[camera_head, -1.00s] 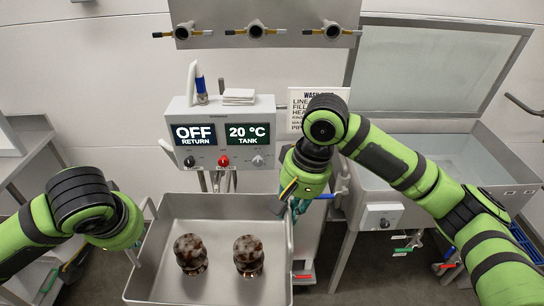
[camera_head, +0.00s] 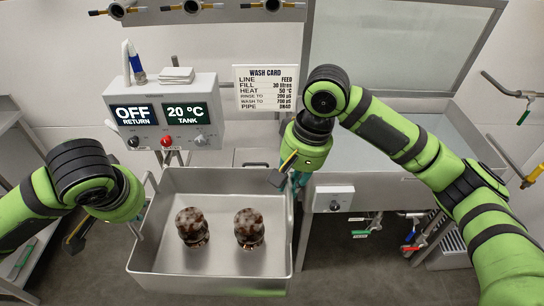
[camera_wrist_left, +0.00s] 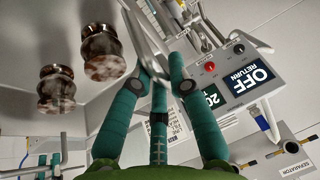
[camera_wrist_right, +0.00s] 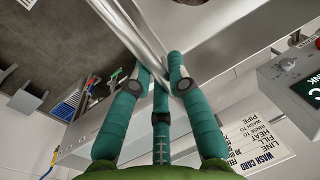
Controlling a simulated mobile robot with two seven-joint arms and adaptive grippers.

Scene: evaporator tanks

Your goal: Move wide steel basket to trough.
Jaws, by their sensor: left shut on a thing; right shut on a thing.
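The wide steel basket (camera_head: 210,275) is in the lower middle of the head view, with two brown-stained, rounded steel parts (camera_head: 192,227) (camera_head: 249,228) upright inside it. My left gripper (camera_head: 138,222) is shut on the basket's left handle; the left wrist view shows its fingers (camera_wrist_left: 160,78) around the bar. My right gripper (camera_head: 288,182) is shut on the right handle, also seen in the right wrist view (camera_wrist_right: 160,82). The basket looks about level. A steel basin (camera_head: 395,187) with a raised lid, likely the trough, stands behind and right, partly hidden by my right arm.
A control box (camera_head: 165,115) reading OFF and 20 °C stands behind the basket, beside a wash card (camera_head: 268,88). A steel bench (camera_head: 20,160) is at the left. Pipes and coloured valves (camera_head: 410,235) sit below the basin. Floor shows at the lower right.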

